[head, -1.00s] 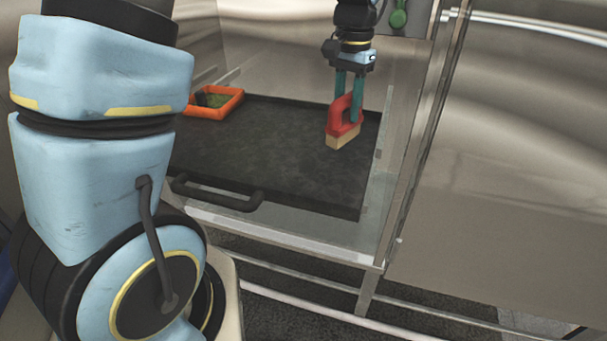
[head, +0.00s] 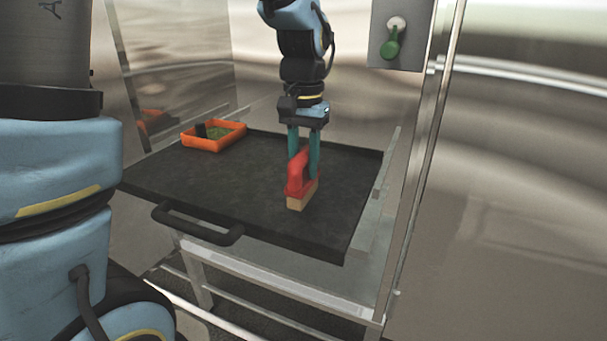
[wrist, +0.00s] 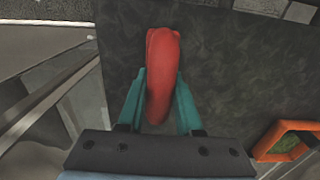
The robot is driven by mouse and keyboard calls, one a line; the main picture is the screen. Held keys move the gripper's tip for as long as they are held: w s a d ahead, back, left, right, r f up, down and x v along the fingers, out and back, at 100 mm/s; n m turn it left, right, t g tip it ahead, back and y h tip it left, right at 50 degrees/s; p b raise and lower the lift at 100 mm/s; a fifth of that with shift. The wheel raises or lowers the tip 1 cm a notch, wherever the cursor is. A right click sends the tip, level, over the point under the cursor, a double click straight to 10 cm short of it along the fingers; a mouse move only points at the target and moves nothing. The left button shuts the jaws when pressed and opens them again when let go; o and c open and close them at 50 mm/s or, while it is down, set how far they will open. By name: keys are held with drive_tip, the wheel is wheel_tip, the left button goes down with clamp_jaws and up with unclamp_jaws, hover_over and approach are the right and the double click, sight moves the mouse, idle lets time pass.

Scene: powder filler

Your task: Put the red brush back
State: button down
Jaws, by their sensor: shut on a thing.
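The red brush (head: 299,179) has a red loop handle and a pale tan bristle block below it. My gripper (head: 303,160) is shut on the handle, with one teal finger on each side, and points down. The brush hangs upright over the black tray; I cannot tell whether its bristles touch the tray. In the wrist view, the brush (wrist: 162,75) shows as a red handle between the teal fingers, and its bristles are hidden. The black tray (head: 250,175) has a dark bar handle (head: 198,226) at its front edge.
An orange bin (head: 214,136) with something green and a dark item inside stands at the tray's back left; part of it shows in the wrist view (wrist: 286,142). A metal post (head: 425,150) and steel panels bound the right. A green knob (head: 391,42) is on the panel above.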

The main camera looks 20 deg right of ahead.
sight(304, 176)
drive_tip(key=shift+f, duration=1.3)
drive_tip(key=shift+f, duration=0.2)
drive_tip(key=c, duration=0.6)
unclamp_jaws()
